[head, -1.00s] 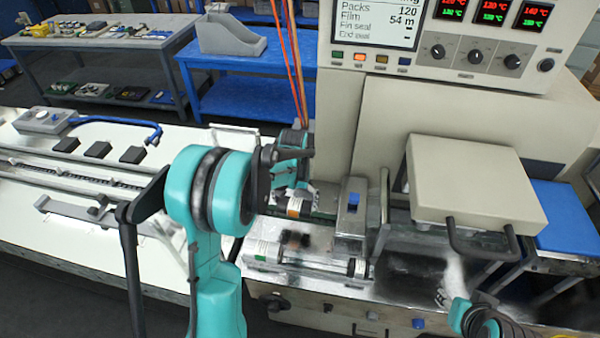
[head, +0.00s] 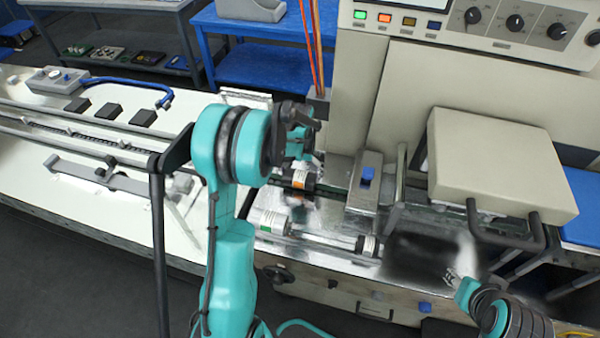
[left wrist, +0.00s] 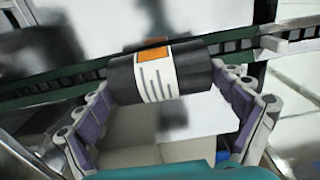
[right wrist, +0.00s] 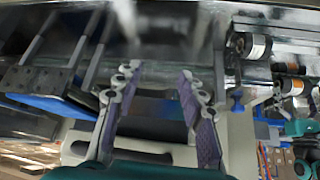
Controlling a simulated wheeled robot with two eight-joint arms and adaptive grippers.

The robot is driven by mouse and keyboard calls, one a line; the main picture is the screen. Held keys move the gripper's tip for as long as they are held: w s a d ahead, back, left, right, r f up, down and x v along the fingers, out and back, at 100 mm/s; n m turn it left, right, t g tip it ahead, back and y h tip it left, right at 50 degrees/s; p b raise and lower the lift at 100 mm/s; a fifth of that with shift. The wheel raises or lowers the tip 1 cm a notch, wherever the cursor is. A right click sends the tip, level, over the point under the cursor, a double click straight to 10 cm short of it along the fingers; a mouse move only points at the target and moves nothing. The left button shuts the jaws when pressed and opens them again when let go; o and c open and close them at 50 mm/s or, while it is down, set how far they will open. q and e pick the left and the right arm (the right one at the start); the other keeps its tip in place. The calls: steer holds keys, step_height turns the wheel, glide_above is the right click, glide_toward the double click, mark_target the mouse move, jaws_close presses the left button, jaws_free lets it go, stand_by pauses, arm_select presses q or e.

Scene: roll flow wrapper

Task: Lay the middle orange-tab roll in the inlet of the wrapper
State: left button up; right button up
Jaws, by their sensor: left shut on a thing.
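The orange-tab roll (head: 303,180) is dark with a white label and an orange patch. It lies at the rail in front of the wrapper housing. In the left wrist view the roll (left wrist: 160,75) spans between the two fingers of my left gripper (left wrist: 165,85), which is shut on it, with the toothed green rail just behind. I cannot tell if the roll rests on the rail. In the head view my left gripper (head: 302,150) is partly hidden by its own arm. My right gripper (right wrist: 160,90) is open and empty, low at the right in the head view (head: 453,278).
A green-tab roll (head: 272,221) and another white-label roll (head: 368,245) sit on the metal deck nearer me. A block with a blue button (head: 367,174) stands right of the held roll. The beige cover (head: 500,165) with its handle is further right.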

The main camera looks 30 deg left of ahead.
arm_select(q)
steer(key=shift+f, duration=0.4)
steer(key=o, duration=1.1)
step_height(320, 180, up, 12)
steer(key=shift+r, duration=0.1)
